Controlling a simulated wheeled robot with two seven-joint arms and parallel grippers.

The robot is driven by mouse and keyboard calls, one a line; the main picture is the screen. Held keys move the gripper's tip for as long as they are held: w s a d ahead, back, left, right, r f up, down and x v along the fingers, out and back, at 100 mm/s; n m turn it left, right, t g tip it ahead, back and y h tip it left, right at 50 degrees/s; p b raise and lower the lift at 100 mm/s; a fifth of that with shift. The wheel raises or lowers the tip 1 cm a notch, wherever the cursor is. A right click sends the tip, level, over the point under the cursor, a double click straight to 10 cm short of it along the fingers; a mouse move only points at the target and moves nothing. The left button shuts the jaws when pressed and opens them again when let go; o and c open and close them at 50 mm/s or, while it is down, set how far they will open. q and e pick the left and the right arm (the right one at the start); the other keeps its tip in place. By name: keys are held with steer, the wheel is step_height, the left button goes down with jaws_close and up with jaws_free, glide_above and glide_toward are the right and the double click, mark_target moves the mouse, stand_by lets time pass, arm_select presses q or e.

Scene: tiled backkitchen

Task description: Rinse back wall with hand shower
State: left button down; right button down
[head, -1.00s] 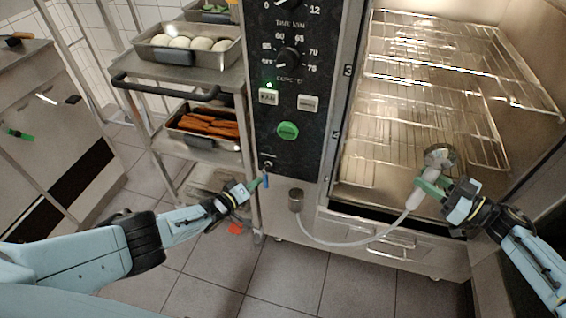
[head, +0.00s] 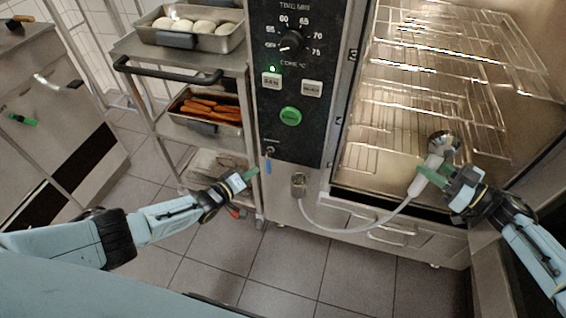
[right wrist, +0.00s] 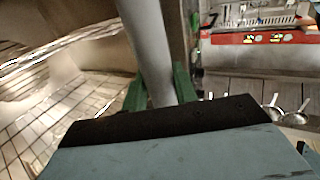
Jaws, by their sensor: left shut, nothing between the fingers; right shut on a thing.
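The hand shower (head: 434,160) has a white handle and a round metal head. My right gripper (head: 430,175) is shut on its handle, at the front opening of the oven chamber. In the right wrist view the white handle (right wrist: 148,50) stands between the green fingers. The pale hose (head: 355,229) runs from the handle down to a metal fitting (head: 298,185) on the oven front. The chamber's back wall is largely out of frame or behind the wire racks (head: 425,95). My left gripper (head: 250,177) is shut and empty, near a small blue lever (head: 268,166) below the control panel.
A trolley (head: 195,105) on the left carries a pan of pale dough balls (head: 190,30) and a pan of carrots (head: 207,107). The tiled floor (head: 290,260) in front is clear.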

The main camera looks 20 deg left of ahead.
arm_select(q)
steer(key=v, duration=0.9)
steer(key=shift+s+r, duration=0.15)
arm_select(e)
steer(key=shift+r, duration=0.1)
